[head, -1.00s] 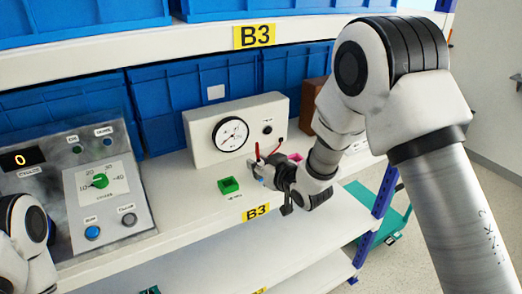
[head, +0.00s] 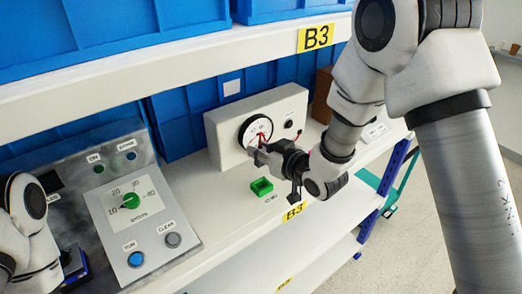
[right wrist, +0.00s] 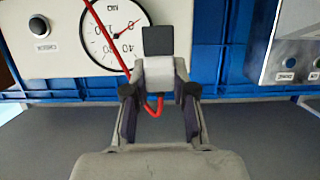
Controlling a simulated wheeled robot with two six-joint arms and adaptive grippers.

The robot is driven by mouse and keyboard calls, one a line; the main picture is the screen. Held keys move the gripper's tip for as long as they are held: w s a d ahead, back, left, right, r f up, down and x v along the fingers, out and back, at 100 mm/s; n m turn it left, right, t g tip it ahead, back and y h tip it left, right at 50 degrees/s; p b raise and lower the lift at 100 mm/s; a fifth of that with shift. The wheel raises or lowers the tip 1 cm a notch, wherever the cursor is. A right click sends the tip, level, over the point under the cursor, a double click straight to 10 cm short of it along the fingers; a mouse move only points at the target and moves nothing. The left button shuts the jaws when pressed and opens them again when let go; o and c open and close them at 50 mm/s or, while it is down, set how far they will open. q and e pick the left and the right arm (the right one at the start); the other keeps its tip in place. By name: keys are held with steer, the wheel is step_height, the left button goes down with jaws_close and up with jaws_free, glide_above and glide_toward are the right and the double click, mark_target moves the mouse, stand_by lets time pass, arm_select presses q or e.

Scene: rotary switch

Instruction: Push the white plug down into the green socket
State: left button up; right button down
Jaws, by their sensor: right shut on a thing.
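The green socket (head: 262,186) is a small open-topped block on the white shelf. My right gripper (head: 261,155) is above and a little behind it in the head view, apart from it. The gripper is shut on the white plug, which shows between its fingers in the right wrist view (right wrist: 158,72) with a black block at its end. A red wire (right wrist: 108,38) shows at the plug. In the head view the plug is mostly hidden by the fingers. My left arm (head: 25,225) shows at the left edge; its gripper is not clearly visible.
A white gauge box (head: 228,135) stands behind the socket. A grey control panel (head: 185,225) with a green rotary knob (head: 131,200) and buttons stands at the left. Blue bins (head: 195,105) line the back. The shelf's front edge is close to the socket.

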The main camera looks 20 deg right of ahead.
mark_target(263, 165)
steer(key=shift+a+f+b, duration=0.1)
steer(key=shift+f+b, duration=0.2)
steer(key=shift+f, duration=0.2)
steer(key=f+b, duration=0.3)
steer(key=shift+s+d+f, duration=0.3)
steer(key=shift+s+d, duration=0.05)
steer(key=shift+d, duration=0.05)
steer(key=shift+w+a+f+b, duration=0.15)
steer(key=shift+a+f+b, duration=0.05)
steer(key=shift+f+b, duration=0.3)
steer(key=shift+d+r, duration=0.1)
steer(key=shift+d, duration=0.05)
stand_by(0.4)
steer(key=shift+f+b, duration=0.8)
steer(key=shift+f, duration=0.1)
steer(key=shift+s+f+b, duration=0.25)
steer(key=shift+f+b, duration=0.2)
steer(key=shift+s+d+f+b, duration=0.1)
steer(key=shift+s+f+b, duration=0.15)
steer(key=shift+f+b, duration=0.15)
